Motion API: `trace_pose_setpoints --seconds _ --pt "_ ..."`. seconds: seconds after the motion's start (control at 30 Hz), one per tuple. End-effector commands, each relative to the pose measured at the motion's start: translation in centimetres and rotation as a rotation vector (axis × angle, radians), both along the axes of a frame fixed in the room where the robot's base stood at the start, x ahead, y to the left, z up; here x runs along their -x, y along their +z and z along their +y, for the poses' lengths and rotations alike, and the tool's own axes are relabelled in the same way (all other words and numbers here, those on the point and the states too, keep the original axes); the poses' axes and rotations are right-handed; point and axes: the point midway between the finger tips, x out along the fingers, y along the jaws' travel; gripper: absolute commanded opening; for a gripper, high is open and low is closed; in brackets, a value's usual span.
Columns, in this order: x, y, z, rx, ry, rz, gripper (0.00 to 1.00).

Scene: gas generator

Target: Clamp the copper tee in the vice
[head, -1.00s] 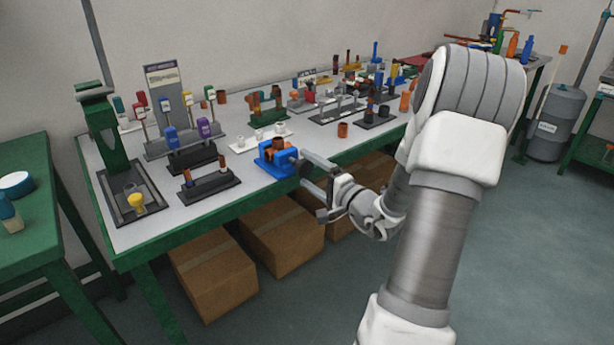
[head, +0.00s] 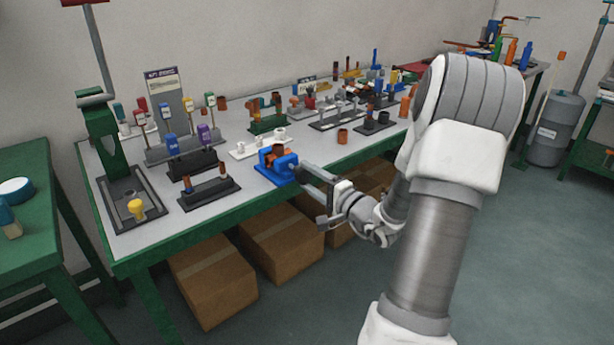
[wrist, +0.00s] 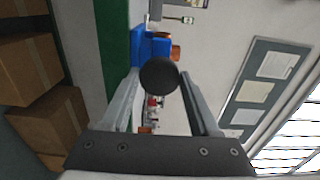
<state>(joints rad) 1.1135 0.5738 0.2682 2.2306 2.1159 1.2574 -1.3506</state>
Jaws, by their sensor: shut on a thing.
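The blue vice (head: 285,164) stands at the front edge of the workbench. The copper tee (head: 277,150) sits at the vice, between its blue parts; I cannot tell whether the jaws touch it. My gripper (head: 301,174) is at the front of the vice. In the wrist view my gripper (wrist: 160,74) is shut on a round black knob (wrist: 159,75), the vice handle, with one finger on each side. The blue vice (wrist: 150,47) shows behind the knob, with a bit of copper (wrist: 175,53) beside it. The knob hides much of the vice there.
A dark rack with copper-topped pieces (head: 208,192) stands left of the vice, and a white tray (head: 258,147) lies behind it. A loose copper fitting (head: 342,136) stands to the right. Cardboard boxes (head: 213,270) sit under the bench.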

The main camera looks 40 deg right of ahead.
Motion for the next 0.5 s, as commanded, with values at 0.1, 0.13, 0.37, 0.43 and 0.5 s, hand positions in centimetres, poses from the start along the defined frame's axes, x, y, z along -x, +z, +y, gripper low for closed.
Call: trace_pose_setpoints --seconds 0.1,0.13,0.37,0.43,0.5 --pt "-0.02 0.09 0.00 -0.003 0.000 -0.002 0.06" --pt "-0.02 0.12 0.00 -0.008 0.000 -0.001 0.06" --pt "-0.02 0.24 0.00 -0.132 0.000 0.008 0.06" --pt "-0.04 0.22 0.02 -0.173 0.001 0.012 0.06" --pt "-0.04 0.20 0.02 -0.205 0.001 0.014 0.06"
